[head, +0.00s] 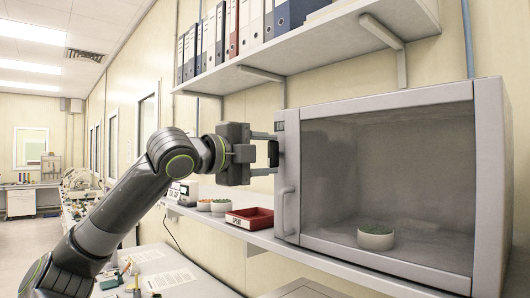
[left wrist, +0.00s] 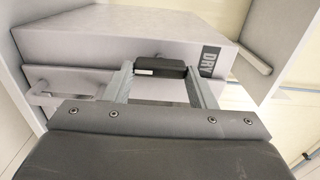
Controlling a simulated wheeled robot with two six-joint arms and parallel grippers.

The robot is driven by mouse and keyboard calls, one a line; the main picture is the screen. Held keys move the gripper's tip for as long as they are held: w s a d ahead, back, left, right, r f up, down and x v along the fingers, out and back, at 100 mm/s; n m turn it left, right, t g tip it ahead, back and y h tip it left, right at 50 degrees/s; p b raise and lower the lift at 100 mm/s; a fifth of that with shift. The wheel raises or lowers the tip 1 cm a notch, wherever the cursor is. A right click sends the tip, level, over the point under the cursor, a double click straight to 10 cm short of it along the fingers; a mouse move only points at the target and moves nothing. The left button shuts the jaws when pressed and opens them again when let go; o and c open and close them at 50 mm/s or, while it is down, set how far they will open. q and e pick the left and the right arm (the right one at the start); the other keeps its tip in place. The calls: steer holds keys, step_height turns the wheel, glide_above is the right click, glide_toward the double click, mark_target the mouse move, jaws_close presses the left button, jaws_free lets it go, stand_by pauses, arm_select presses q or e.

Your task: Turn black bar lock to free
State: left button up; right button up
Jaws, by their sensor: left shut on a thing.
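The black bar lock (head: 273,153) is on the upper left edge of the grey cabinet (head: 390,95), above its door handle (head: 288,211). My left gripper (head: 268,151) reaches it from the left and is shut on it, one finger above and one below. In the left wrist view the black bar (left wrist: 160,71) sits between the two fingers, with the cabinet (left wrist: 110,40) behind it and a "DRY" label beside it. The cabinet's glass front looks closed, and a bowl of green matter (head: 376,237) stands inside. My right gripper is in neither view.
A red tray (head: 250,222) and small bowls (head: 212,205) stand on the shelf left of the cabinet. Binders (head: 245,28) line a wall shelf (head: 330,42) above. A lower table (head: 195,285) holds papers. Open air lies in front of the cabinet.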

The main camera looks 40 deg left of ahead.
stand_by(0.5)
arm_select(q)
steer(key=o, duration=1)
steer(key=shift+s+a+f+b, duration=0.1)
steer(key=shift+s+f+b, duration=0.05)
steer(key=shift+s+b, duration=0.3)
steer(key=s+b, duration=0.3)
steer(key=s, duration=0.2)
steer(key=s+a+b, duration=0.1)
steer(key=s+b, duration=0.2)
steer(key=s, duration=0.3)
steer(key=s+b, duration=0.3)
steer(key=s, duration=0.2)
steer(key=shift+s+a, duration=0.15)
steer(key=shift+s, duration=0.15)
